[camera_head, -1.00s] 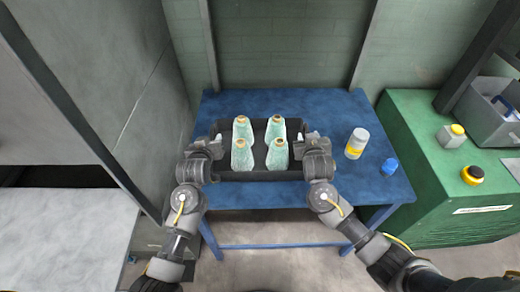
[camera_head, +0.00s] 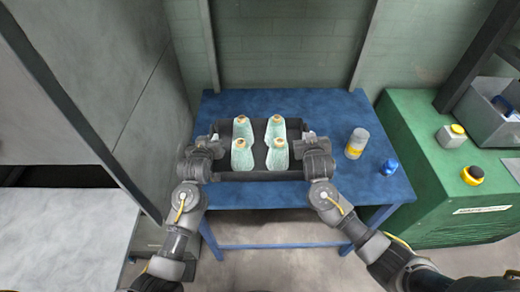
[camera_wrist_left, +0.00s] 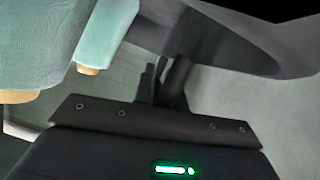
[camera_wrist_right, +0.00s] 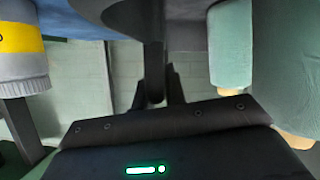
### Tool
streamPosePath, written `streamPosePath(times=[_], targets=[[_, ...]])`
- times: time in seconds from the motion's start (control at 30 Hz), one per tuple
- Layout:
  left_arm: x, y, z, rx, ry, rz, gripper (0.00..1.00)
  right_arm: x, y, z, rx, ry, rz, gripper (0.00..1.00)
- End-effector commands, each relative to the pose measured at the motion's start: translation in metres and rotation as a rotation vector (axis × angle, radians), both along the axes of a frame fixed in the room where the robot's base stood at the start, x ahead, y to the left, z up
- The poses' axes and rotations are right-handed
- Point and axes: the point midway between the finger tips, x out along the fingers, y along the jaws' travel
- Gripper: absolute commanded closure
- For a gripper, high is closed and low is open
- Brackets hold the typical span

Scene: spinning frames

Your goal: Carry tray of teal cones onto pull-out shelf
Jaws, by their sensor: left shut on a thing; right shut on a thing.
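A dark tray (camera_head: 262,177) holds several upright teal cones (camera_head: 242,155) with tan tips, over the blue table. Whether it touches the tabletop I cannot tell. My left gripper (camera_head: 218,142) is shut on the tray's left end, and my right gripper (camera_head: 303,142) is shut on its right end. Teal cones also show close up in the left wrist view (camera_wrist_left: 105,35) and in the right wrist view (camera_wrist_right: 231,45). A pale flat surface (camera_head: 65,240) lies at the lower left; I cannot tell whether it is the pull-out shelf.
On the blue table (camera_head: 345,185), a white bottle with a yellow band (camera_head: 356,143) and a small blue item (camera_head: 389,167) stand right of the tray. A green cabinet (camera_head: 430,190) is farther right. A tall grey panel (camera_head: 100,80) stands between table and pale surface.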

Motion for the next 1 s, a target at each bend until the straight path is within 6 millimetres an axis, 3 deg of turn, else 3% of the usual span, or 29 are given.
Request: streamPosePath(times=[0.27, 0.7, 1.0], targets=[[0.001, 0.0, 0.009, -0.002, -0.004, 0.002, 1.0, 0.0, 0.0, 0.009, 0.001, -0.003, 0.0, 1.0], [0.001, 0.001, 0.049, -0.001, -0.004, 0.002, 1.0, 0.001, 0.001, 0.048, 0.001, -0.004, 0.001, 1.0], [0.001, 0.001, 0.052, -0.001, -0.004, 0.002, 1.0, 0.0, 0.001, 0.052, 0.001, -0.003, 0.001, 1.0]])
